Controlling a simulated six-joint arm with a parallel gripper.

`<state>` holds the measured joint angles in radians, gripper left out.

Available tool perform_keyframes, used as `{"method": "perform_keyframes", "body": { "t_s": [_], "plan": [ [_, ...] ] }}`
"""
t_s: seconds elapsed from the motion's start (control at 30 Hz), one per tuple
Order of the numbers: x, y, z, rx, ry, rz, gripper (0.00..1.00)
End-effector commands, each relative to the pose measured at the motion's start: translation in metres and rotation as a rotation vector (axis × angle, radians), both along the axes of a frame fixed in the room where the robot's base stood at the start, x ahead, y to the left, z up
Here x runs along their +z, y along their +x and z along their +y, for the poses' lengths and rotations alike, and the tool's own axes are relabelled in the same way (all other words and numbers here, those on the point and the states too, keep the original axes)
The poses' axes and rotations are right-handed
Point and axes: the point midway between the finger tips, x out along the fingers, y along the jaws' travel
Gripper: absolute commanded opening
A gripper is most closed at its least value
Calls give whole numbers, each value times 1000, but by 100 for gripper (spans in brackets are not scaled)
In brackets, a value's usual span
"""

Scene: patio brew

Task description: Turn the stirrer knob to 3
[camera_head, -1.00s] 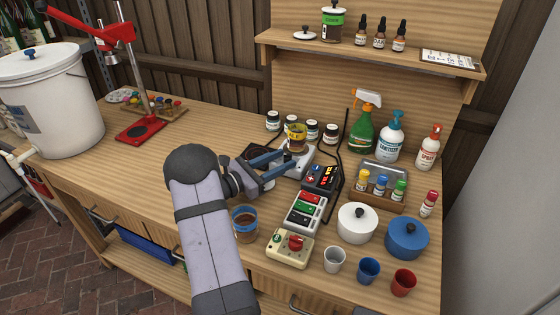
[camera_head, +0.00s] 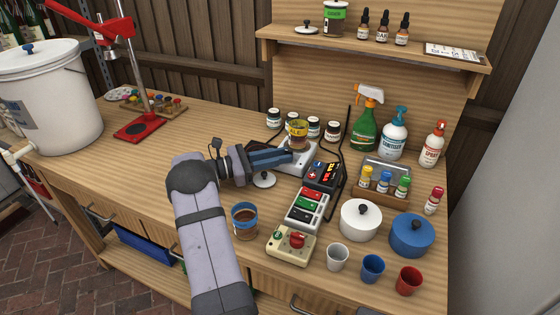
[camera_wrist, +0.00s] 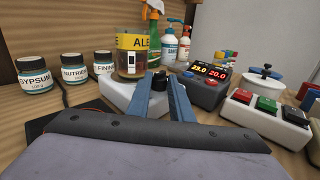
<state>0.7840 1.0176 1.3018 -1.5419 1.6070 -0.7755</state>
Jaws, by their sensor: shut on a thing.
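The stirrer (camera_wrist: 118,96) is a white box with a glass jar of brown liquid (camera_wrist: 131,62) on top, the jar banded in yellow and marked ALE. It also shows in the head view, with the jar (camera_head: 298,135) upright on it. The black stirrer knob (camera_wrist: 159,79) is on the side facing me. My gripper (camera_wrist: 160,84) has its two blue fingers shut on either side of the knob. In the head view my gripper (camera_head: 288,156) reaches the stirrer from the left. The knob's scale and pointer are too small or hidden to read.
Several small labelled jars (camera_wrist: 88,66) stand behind left. A dark controller with lit digits (camera_head: 323,177) and a button box (camera_head: 307,209) stand right. A cream box with a red knob (camera_head: 290,246) and an open jar (camera_head: 245,221) are nearer. A lid (camera_head: 264,180) lies below the gripper.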

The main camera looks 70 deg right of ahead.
Motion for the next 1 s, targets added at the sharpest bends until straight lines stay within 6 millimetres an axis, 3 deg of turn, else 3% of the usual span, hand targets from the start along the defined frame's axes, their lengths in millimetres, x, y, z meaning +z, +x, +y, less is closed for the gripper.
{"method": "perform_keyframes", "body": {
  "t_s": [0.67, 0.7, 0.77, 1.0],
  "plan": [
    [3, 3, -3, -108, -3, -4, 0],
    [3, 3, -3, -108, -3, -4, 27],
    [3, 3, -3, -108, -3, -5, 38],
    [1, 2, -2, -109, 0, -4, 38]
  ]
}}
